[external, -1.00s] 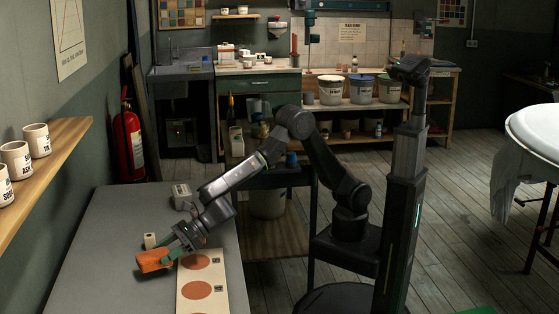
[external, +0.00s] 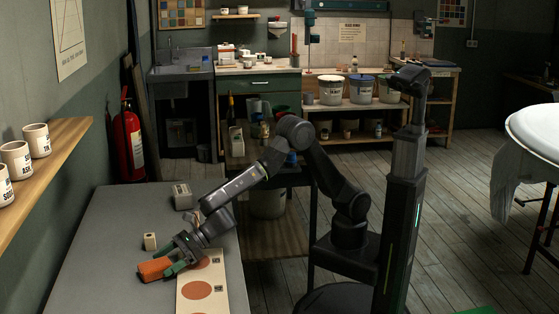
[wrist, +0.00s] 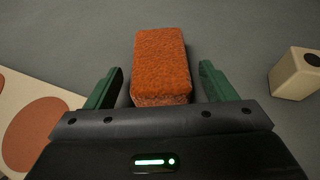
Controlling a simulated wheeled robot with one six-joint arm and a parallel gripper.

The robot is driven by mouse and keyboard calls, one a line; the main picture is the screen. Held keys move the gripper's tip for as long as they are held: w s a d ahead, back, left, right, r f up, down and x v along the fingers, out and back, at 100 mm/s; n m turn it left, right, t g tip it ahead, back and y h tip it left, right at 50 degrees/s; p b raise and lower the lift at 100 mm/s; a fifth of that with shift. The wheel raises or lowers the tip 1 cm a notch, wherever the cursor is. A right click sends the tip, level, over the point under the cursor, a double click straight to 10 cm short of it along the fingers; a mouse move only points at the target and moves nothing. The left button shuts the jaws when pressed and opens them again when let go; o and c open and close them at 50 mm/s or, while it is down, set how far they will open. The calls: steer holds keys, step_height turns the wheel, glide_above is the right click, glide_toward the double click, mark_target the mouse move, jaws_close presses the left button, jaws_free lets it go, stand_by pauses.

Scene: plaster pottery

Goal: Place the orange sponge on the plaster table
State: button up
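The orange sponge (external: 155,269) is a rough rectangular block lying on the grey tabletop (external: 112,232) at the front left. In the wrist view the sponge (wrist: 160,62) lies straight ahead, its near end between the green fingers. My gripper (external: 173,256) is low over the table. In the wrist view my gripper (wrist: 161,68) is open, with a gap between each finger and the sponge's sides.
A small beige block (external: 150,241) stands beside the sponge; it also shows in the wrist view (wrist: 295,74). A board with reddish circles (external: 208,289) lies on the other side. A pale box (external: 182,196) stands farther back. The table's left part is clear.

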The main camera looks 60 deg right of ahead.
steer(key=shift+r, duration=0.3)
steer(key=shift+s+d, duration=0.1)
steer(key=shift+d, duration=0.2)
steer(key=b+v, duration=0.1)
steer(key=v, duration=1)
steer(key=shift+o, duration=0.5)
steer(key=shift+d+r, duration=0.15)
steer(key=shift+p, duration=0.95)
